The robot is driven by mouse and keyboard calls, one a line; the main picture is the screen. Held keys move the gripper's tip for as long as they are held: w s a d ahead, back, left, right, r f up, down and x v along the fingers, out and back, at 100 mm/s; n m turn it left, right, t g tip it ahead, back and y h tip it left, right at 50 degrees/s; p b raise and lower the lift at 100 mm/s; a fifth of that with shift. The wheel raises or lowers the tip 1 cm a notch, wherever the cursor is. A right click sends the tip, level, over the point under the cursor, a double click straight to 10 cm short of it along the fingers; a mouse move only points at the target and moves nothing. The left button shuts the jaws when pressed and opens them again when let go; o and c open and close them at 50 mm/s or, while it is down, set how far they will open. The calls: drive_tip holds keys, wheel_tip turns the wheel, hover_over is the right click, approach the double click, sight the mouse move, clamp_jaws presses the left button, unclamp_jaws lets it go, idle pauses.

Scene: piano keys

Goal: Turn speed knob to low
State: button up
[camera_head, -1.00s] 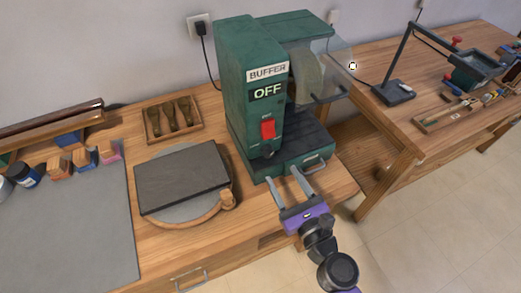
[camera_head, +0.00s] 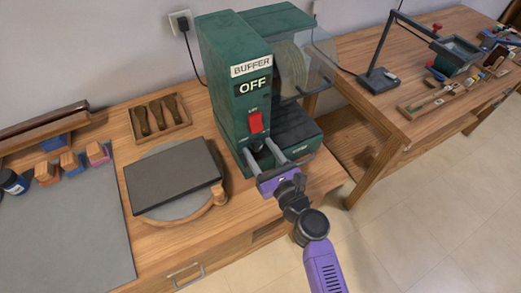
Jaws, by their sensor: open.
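The green buffer machine (camera_head: 226,90) stands on the wooden bench, with a label reading BUFFER and a display (camera_head: 253,86) reading OFF. A red switch (camera_head: 256,122) is on its front face. The dark speed knob (camera_head: 256,146) sits low on the front, below the switch. It is partly hidden by my gripper, and its setting is too small to read. My gripper (camera_head: 259,149) is open, with one finger on each side of the knob's place at the front face. I cannot tell whether the fingers touch the knob.
A dark slab (camera_head: 172,177) on a round board lies left of the machine. A wooden tray (camera_head: 160,118) of tools is behind it. A clear shield (camera_head: 310,65) covers the buffing wheel at right. A lamp (camera_head: 382,75) stands on the right bench.

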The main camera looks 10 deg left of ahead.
drive_tip(key=shift+c, duration=0.2)
clamp_jaws()
drive_tip(key=shift+n, duration=0.4)
drive_tip(key=n+b, duration=0.2)
drive_tip(key=shift+d+f+n, duration=0.1)
drive_tip(key=shift+f+n, duration=0.05)
drive_tip(key=shift+n, duration=0.25)
drive_tip(key=n+b, duration=0.2)
drive_tip(key=n, duration=0.3)
drive_tip(key=shift+b, duration=0.3)
drive_tip(key=n+b, duration=0.2)
drive_tip(key=n, duration=0.3)
drive_tip(key=n+b, duration=0.2)
drive_tip(key=n, duration=0.2)
drive_tip(key=shift+b, duration=0.3)
drive_tip(key=shift+r+n, duration=0.2)
drive_tip(key=shift+n, duration=0.1)
